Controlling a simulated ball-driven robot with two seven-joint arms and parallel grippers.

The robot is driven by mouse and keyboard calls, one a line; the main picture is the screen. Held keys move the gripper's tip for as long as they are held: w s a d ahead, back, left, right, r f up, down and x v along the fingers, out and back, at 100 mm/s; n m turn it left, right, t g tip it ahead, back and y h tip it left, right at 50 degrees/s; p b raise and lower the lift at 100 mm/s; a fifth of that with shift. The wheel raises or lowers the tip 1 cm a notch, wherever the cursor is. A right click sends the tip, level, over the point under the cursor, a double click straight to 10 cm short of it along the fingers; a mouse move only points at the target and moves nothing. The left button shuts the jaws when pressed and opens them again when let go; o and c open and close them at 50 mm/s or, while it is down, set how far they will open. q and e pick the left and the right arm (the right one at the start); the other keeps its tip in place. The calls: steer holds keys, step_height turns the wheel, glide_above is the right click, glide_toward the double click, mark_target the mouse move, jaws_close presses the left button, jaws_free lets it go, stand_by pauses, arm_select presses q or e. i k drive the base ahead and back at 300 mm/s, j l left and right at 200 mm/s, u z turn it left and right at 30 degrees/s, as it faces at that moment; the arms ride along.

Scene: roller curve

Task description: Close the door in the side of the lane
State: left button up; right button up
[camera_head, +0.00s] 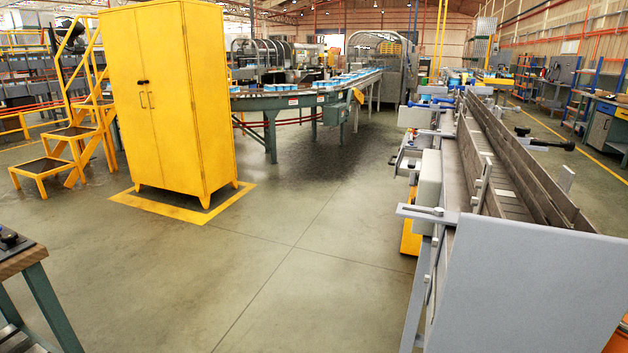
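The long grey lane (497,165) runs away from me along the right side, with raised metal side walls and a large grey end panel (535,290) nearest me. On its left side, grey box-like parts (428,180) and a tray-like part (407,160) stick out toward the floor. I cannot clearly tell which part is the door, or whether it stands open. A grey bracket (425,211) juts left near the close end. Neither of my grippers is in view.
A yellow cabinet (170,95) and yellow steps (72,135) stand at the left. A roller conveyor (290,98) with blue-topped items curves behind. A bench corner (22,262) is at the lower left. The middle floor (300,250) is clear.

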mark_target(413, 118)
steer(key=i+j, duration=0.9)
steer(key=j, duration=0.15)
steer(key=i+z, duration=0.2)
steer(key=i, duration=0.5)
steer(key=i+j+z, duration=0.2)
steer(key=i, duration=0.45)
steer(key=i+j+z, duration=0.1)
steer(key=i+z, duration=0.15)
steer(key=i, duration=2.5)
steer(key=i+z, duration=0.35)
steer(key=i, duration=0.15)
steer(key=i+j+z, duration=0.2)
steer(key=i+z, duration=0.15)
steer(key=i, duration=0.15)
steer(key=i+j+z, duration=0.35)
steer(key=i, duration=0.15)
steer(key=i+j+z, duration=0.5)
steer(key=z, duration=0.3)
steer(key=i+j+z, duration=0.3)
steer(key=z, duration=0.15)
steer(key=i+j+z, duration=0.15)
steer(key=j+z, duration=0.3)
steer(key=i+j+z, duration=0.15)
steer(key=z, duration=0.3)
steer(key=j+z, duration=0.45)
